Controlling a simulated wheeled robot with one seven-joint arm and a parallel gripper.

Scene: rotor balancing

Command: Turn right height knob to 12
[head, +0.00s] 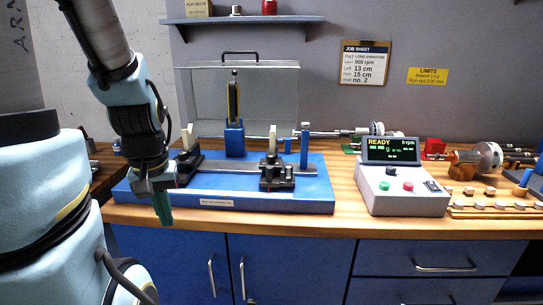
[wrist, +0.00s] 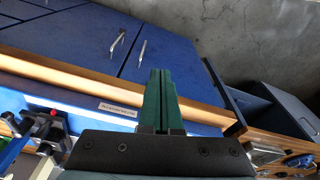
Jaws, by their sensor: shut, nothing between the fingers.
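The blue balancing machine (head: 235,202) sits on the wooden bench. Its right support (head: 277,172) is a black carriage with a pale upright post. Its left support (head: 188,160) is similar, and my arm partly hides it. The height knobs are too small to make out, and no knob reading is legible. My gripper (head: 163,208) hangs in front of the machine's left front edge, apart from both supports. In the wrist view my gripper's green fingers (wrist: 158,100) are shut together and empty, pointing at the bench front.
A control box (head: 405,190) reading READY stands right of the machine. A job sheet (head: 364,65) on the wall lists Left 13 cm, Right 15 cm. A clear guard (head: 270,95) stands behind the machine. Rotors and small weights (head: 490,204) lie at the right.

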